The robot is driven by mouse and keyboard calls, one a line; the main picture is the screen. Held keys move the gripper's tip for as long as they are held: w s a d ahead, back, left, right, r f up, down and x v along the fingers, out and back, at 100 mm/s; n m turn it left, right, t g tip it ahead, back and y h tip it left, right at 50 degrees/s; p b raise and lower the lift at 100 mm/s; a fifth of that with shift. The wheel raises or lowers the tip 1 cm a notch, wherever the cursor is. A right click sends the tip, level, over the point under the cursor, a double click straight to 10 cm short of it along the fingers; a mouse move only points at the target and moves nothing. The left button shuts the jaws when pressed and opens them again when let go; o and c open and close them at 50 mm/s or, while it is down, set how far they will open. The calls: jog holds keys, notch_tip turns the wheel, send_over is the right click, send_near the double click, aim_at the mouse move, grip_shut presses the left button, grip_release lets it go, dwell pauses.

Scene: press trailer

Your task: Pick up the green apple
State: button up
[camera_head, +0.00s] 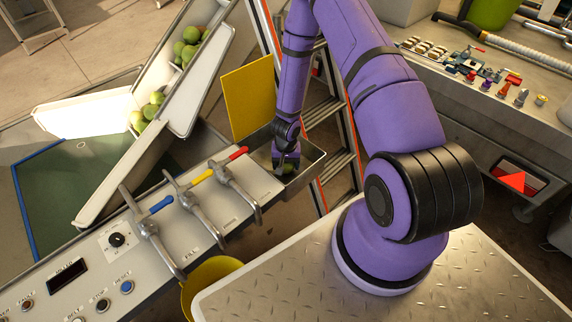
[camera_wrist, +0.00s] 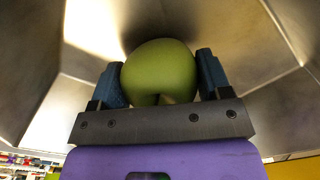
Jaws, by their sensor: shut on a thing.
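My gripper (camera_wrist: 160,82) is shut on the green apple (camera_wrist: 158,68), with one dark finger on each side of it in the wrist view. Bare metal walls surround the apple there. In the head view my gripper (camera_head: 285,160) points down into a metal tray (camera_head: 312,165) at the end of the control panel. A small green part of the apple (camera_head: 289,169) shows below the gripper; the rest is hidden. I cannot tell whether the apple touches the tray floor.
A yellow panel (camera_head: 248,98) stands at the tray's back edge. Levers with blue, yellow and red handles (camera_head: 238,154) rise left of the tray. A chute (camera_head: 190,85) holds several green apples (camera_head: 187,45). A ladder (camera_head: 335,125) stands behind my arm. A yellow bucket (camera_head: 205,280) sits below the panel.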

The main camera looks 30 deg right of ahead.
jog(key=shift+r, duration=4.95)
